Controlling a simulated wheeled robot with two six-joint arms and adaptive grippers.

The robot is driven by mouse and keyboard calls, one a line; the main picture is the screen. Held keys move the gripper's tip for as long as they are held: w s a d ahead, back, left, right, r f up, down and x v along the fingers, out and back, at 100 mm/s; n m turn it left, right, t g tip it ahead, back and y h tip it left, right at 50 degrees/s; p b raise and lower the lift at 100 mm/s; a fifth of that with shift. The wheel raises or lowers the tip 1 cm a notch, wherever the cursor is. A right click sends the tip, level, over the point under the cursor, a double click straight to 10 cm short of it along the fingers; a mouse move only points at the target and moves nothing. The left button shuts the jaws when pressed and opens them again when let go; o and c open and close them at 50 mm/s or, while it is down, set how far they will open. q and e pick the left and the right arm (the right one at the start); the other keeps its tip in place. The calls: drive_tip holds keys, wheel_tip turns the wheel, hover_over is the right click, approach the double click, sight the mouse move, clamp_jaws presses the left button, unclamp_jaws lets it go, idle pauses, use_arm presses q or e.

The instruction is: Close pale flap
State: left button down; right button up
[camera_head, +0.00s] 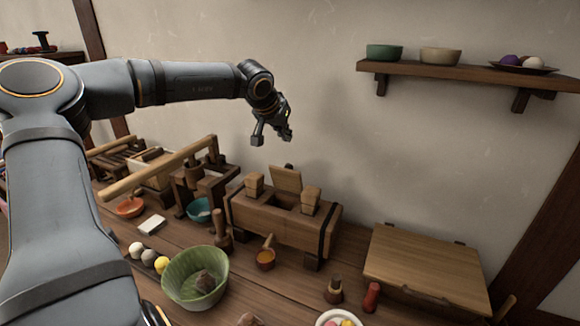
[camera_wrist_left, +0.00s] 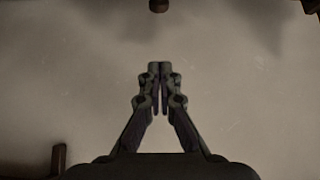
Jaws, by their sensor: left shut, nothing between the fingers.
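The pale wooden flap (camera_head: 287,178) stands raised at the back of an opening in the top of a dark-banded wooden box (camera_head: 270,218). It leans slightly back, between two pale wooden blocks (camera_head: 255,185) (camera_head: 311,199). My left gripper (camera_head: 272,137) is in the air above and behind the flap, near the wall, apart from it. In the left wrist view the gripper (camera_wrist_left: 158,70) has its fingertips together, with nothing between them and pale wall behind. The flap cannot be made out there. My right gripper is not in view.
A long wooden lever (camera_head: 158,168) rises left of the box. A large board-topped box (camera_head: 425,262) is at right. A wall shelf (camera_head: 470,75) holds bowls.

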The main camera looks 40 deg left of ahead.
sight(288, 177)
use_arm(q)
drive_tip(key=w+f, duration=0.1)
drive_tip(key=f, duration=0.2)
drive_tip(key=w+f, duration=0.1)
drive_tip(key=f, duration=0.1)
drive_tip(key=w+a+f, duration=0.1)
drive_tip(key=f, duration=0.2)
drive_tip(key=shift+f, duration=0.3)
drive_tip(key=shift+s+d+f, duration=0.1)
drive_tip(key=shift+s+d, duration=0.05)
drive_tip(key=shift+s, duration=0.15)
drive_tip(key=shift+b, duration=0.3)
